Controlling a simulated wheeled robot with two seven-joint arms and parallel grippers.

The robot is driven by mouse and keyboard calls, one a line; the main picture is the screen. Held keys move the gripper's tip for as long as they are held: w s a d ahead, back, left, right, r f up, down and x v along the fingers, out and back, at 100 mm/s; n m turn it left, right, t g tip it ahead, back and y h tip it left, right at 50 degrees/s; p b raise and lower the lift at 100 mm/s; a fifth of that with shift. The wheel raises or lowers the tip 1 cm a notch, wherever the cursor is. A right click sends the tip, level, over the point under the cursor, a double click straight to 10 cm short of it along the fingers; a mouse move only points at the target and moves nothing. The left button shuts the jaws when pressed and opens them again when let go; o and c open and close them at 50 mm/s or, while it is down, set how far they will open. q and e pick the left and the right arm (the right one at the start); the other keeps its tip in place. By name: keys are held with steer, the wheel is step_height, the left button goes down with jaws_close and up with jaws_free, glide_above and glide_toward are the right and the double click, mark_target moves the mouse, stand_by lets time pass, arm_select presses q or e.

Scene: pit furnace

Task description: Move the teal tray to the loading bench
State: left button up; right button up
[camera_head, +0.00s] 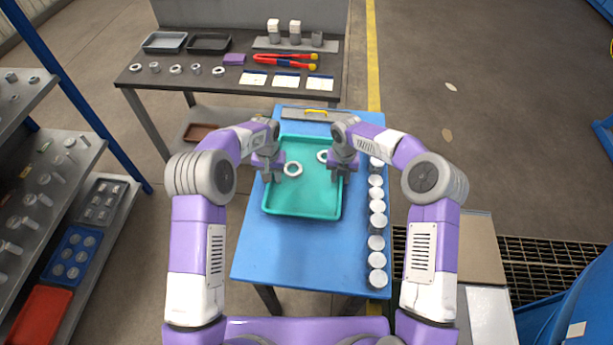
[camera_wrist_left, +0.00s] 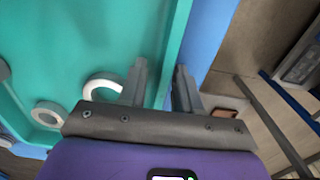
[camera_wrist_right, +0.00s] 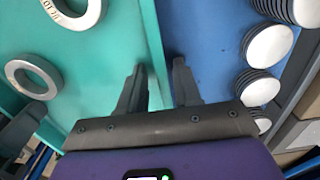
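The teal tray (camera_head: 298,208) lies on a blue table, with white-grey rings (camera_head: 293,169) inside it. It also shows in the left wrist view (camera_wrist_left: 95,45) and the right wrist view (camera_wrist_right: 100,60). My left gripper (camera_head: 267,174) is at the tray's left wall, its fingers (camera_wrist_left: 160,75) apart on either side of the wall. My right gripper (camera_head: 344,176) is at the right wall, its fingers (camera_wrist_right: 158,68) also apart and straddling it. I see no firm clamping in either wrist view. Which surface is the loading bench I cannot tell for sure.
The blue table (camera_head: 285,262) carries a row of white-topped cylinders (camera_head: 376,222) along its right edge, close to the tray. A dark bench (camera_head: 170,80) with trays, cards and red-handled tongs (camera_head: 285,60) stands behind. Shelves of parts (camera_head: 45,200) stand left. Floor is open at upper right.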

arm_select(q)
steer(key=shift+c, duration=0.3)
arm_select(e)
steer(key=shift+c, duration=0.3)
arm_select(q)
jaws_close()
arm_select(e)
jaws_close()
arm_select(q)
steer(key=shift+d, duration=0.1)
arm_select(e)
steer(key=shift+a, duration=0.1)
